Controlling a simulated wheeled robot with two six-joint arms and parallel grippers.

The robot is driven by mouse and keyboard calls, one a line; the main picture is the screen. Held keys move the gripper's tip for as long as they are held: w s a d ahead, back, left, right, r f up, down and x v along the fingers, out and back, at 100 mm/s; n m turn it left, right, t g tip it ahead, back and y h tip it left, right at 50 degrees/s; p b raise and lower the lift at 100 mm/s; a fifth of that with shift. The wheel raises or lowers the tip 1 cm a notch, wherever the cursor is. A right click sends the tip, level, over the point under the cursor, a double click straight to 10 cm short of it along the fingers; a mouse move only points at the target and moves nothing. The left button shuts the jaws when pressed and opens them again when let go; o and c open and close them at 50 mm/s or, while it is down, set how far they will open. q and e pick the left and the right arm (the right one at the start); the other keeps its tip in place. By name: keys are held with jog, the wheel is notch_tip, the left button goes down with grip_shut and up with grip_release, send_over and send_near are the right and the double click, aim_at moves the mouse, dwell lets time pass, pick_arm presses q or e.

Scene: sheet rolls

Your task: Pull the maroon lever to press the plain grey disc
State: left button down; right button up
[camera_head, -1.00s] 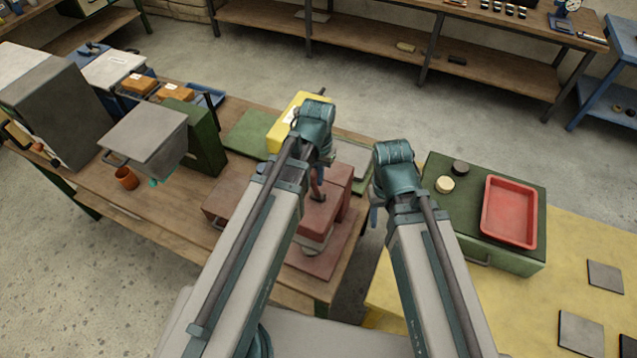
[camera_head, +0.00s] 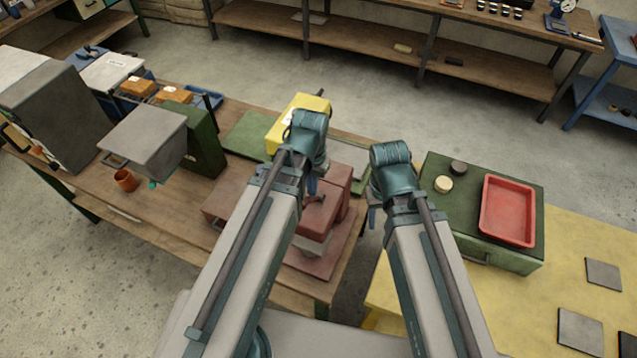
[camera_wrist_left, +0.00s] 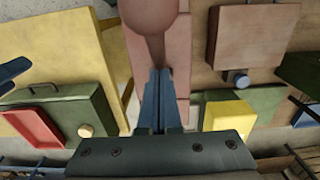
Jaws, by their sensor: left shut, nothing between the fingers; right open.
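The maroon press (camera_head: 338,180) stands on the table under my left arm, with its base plate (camera_head: 320,266) at the front. A grey block (camera_head: 314,247) sits low over this plate. I cannot make out the plain grey disc beneath it. The maroon lever (camera_wrist_left: 150,18) shows in the left wrist view as a thick ball end with a thinner shaft running to the fingers. My left gripper (camera_head: 313,188) is shut with nothing between its fingers. Its fingertips (camera_wrist_left: 160,75) are at the shaft; contact is unclear. My right gripper (camera_head: 373,216) is open and empty, right of the press.
A green box (camera_head: 500,258) with a red tray (camera_head: 509,212), a cream disc (camera_head: 443,184) and a dark disc (camera_head: 458,167) stands at right on a yellow table (camera_head: 525,300). A yellow block (camera_head: 284,128) stands behind the press. A gap separates the tables.

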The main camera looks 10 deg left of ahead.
pick_arm(q)
jog(key=w+d, duration=0.2)
jog(key=w, duration=0.9)
jog(key=shift+w, duration=0.25)
jog(key=shift+d, duration=0.15)
